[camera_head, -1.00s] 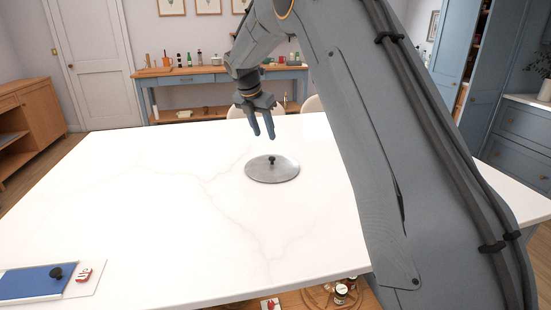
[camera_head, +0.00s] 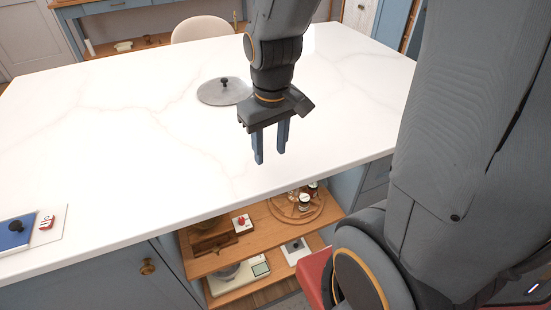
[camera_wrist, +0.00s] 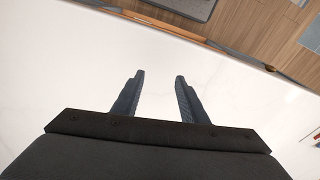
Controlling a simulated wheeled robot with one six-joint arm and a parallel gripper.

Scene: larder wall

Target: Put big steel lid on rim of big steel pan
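The big steel lid (camera_head: 210,93) is a round grey metal disc with a black knob. It lies on the white worktop, partly behind my arm in the head view. My gripper (camera_head: 270,158) hangs over the worktop in front of and to the right of the lid, pointing down. Its two fingers are apart with nothing between them; the wrist view also shows the empty gap (camera_wrist: 158,76). I cannot make out the big steel pan for certain in any view.
Open shelves (camera_head: 245,245) under the worktop hold a round wooden tray (camera_head: 277,211) with jars, a white scale (camera_head: 250,273) and other small items. A blue board (camera_head: 14,238) lies at the worktop's left edge. A pale chair (camera_head: 200,28) stands behind. Much of the worktop is clear.

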